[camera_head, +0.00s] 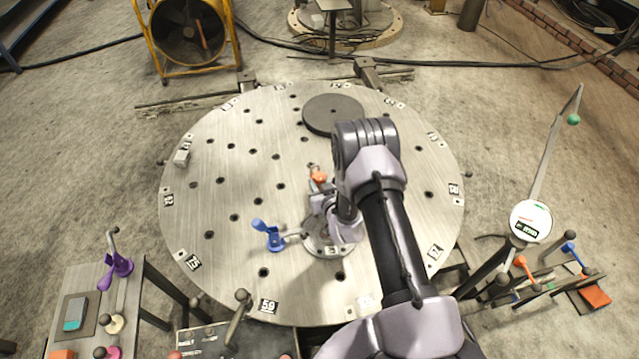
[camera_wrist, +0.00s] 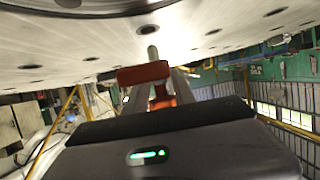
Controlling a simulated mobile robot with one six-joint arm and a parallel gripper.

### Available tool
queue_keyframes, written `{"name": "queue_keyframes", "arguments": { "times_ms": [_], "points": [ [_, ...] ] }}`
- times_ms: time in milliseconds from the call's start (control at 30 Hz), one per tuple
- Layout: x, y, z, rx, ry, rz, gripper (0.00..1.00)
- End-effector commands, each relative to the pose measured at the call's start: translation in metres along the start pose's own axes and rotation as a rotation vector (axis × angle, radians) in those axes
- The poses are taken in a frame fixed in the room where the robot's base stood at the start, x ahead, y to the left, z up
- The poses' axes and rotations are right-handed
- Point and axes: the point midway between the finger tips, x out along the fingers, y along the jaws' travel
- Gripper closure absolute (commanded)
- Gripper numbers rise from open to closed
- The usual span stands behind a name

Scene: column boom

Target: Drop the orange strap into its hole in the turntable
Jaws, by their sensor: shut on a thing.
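The orange strap (camera_head: 318,177) is held in my gripper (camera_head: 320,187) over the middle of the turntable (camera_head: 230,150). In the wrist view the orange strap (camera_wrist: 143,73) sits between the fingers of my gripper (camera_wrist: 160,98). Its grey pin points at the turntable surface (camera_wrist: 90,45), close to a dark hole (camera_wrist: 148,30). The pin tip appears just short of or beside this hole; I cannot tell whether they touch. My arm hides part of the turntable in the head view.
A blue strap (camera_head: 268,236) stands on the turntable left of my gripper. A dark disc (camera_head: 333,114) and a pale block (camera_head: 182,157) also rest there. A purple-handled clamp (camera_head: 117,266) is at left. A round gauge (camera_head: 530,221) and a rack with another orange piece (camera_head: 525,268) are at right.

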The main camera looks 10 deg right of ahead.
Motion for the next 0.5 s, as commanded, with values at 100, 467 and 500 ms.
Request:
{"name": "queue_keyframes", "arguments": {
  "times_ms": [100, 467, 500],
  "points": [
    [0.0002, 0.0, -0.0014, -0.001, 0.002, 0.0, 1.0],
    [0.0037, 0.0, 0.0069, -0.001, 0.003, 0.0, 1.0],
    [0.0041, 0.0, 0.008, -0.001, 0.003, 0.0, 1.0]
  ]
}}
